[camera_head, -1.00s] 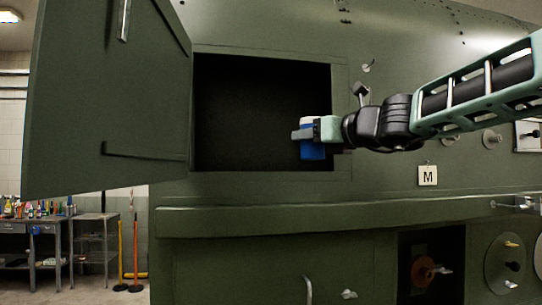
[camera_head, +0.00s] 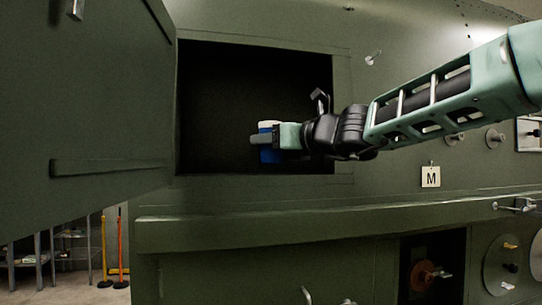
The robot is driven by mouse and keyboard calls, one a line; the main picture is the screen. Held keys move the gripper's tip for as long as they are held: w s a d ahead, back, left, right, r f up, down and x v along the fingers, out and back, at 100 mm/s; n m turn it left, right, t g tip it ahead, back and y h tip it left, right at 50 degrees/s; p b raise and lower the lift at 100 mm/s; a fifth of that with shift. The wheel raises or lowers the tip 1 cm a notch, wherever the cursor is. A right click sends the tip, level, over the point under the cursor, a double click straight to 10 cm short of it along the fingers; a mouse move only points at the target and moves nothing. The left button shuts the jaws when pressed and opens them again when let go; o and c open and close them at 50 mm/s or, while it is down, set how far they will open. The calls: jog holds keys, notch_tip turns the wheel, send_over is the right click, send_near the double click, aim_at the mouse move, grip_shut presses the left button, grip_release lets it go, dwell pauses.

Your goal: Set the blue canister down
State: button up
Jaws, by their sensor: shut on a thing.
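The blue canister (camera_head: 269,154) with a white top is upright in the camera_head view, in front of the dark opening (camera_head: 222,105) in the green fuselage panel. My gripper (camera_head: 266,139) is shut on the canister from the right, its fingers across the upper part. My arm comes in from the right edge.
A green hatch door (camera_head: 85,120) stands open on the left. A ledge (camera_head: 300,226) runs below the opening. An M tag (camera_head: 430,177) and several handles are on the panel at right. A metal bench (camera_head: 35,260) and a yellow post (camera_head: 104,250) stand at lower left.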

jog(key=shift+f, duration=1)
jog(key=shift+f, duration=0.1)
jog(key=o, duration=1.1)
jog(key=shift+c, duration=0.2)
jog(key=shift+s+d+b, duration=0.2)
jog(key=shift+d+b, duration=0.1)
jog(key=shift+b, duration=0.05)
jog(key=b+v, duration=0.3)
jog(key=v, duration=0.8)
jog(key=shift+s, duration=0.25)
